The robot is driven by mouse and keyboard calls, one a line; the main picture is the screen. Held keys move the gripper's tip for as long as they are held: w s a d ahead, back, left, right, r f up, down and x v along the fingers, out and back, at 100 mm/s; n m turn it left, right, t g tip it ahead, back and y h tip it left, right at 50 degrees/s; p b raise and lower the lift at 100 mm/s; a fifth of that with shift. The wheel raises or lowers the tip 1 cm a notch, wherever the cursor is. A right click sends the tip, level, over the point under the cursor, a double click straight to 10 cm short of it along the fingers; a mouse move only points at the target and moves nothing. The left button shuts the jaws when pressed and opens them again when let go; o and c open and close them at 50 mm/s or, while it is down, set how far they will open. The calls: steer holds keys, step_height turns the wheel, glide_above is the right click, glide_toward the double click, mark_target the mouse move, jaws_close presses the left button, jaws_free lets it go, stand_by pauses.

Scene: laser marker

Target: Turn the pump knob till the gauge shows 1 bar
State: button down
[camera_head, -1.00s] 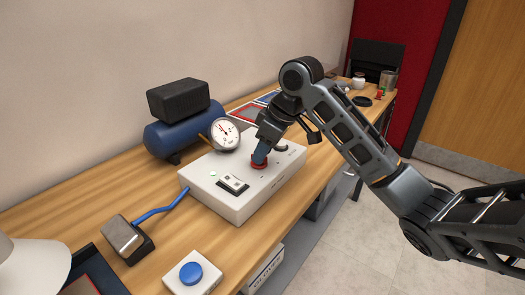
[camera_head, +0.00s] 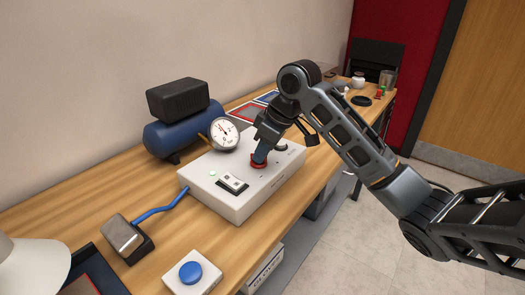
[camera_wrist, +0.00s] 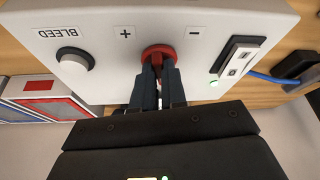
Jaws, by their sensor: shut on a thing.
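The pump box (camera_head: 235,207) is white and sits on the wooden bench. Its red knob (camera_head: 257,164) is on the top face, and it also shows in the wrist view (camera_wrist: 158,50) between plus and minus marks. My gripper (camera_head: 262,154) reaches down onto the knob, and its two fingers (camera_wrist: 158,75) are shut on it. A rocker switch (camera_head: 233,183) sits beside a small lit green lamp (camera_head: 213,173).
A grey BLEED knob (camera_wrist: 74,60) is on the same box. A blue tank with a black motor (camera_head: 178,130) stands behind. A blue button box (camera_head: 191,273) is in front.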

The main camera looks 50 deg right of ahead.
steer(key=shift+d+n+y, duration=0.1)
steer(key=shift+n+y, duration=0.4)
steer(key=shift+n, duration=1.1)
steer(key=c, duration=1.2)
jaws_free()
steer(key=v, duration=0.7)
steer(key=shift+d+r, duration=0.15)
steer(key=shift+r, duration=0.25)
